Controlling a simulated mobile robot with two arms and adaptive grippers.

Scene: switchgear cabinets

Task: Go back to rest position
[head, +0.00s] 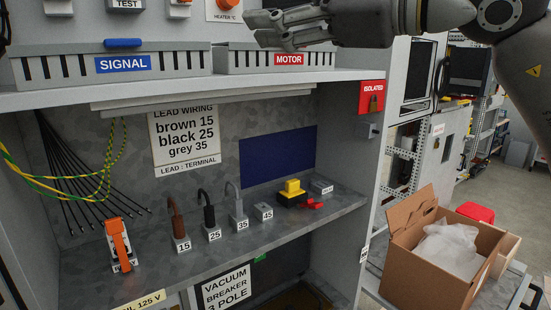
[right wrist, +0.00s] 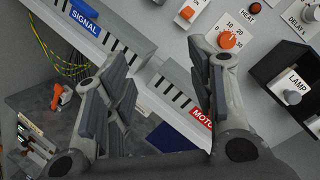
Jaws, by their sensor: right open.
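My right gripper (head: 262,28) comes in from the upper right of the head view, in front of the upper panel and above the MOTOR tray (head: 320,59). In the right wrist view its two fingers (right wrist: 160,55) are spread wide, with nothing between them. Behind them are the MOTOR tray (right wrist: 182,98) and an orange-red knob (right wrist: 227,40). My left gripper is not in view.
Below the SIGNAL tray (head: 165,65) is a recessed shelf with the 15, 25 and 35 leads (head: 209,218), an orange-handled device (head: 119,245) and a yellow-black part (head: 292,192). An open cardboard box (head: 430,265) stands at the lower right. Floor shows at the right.

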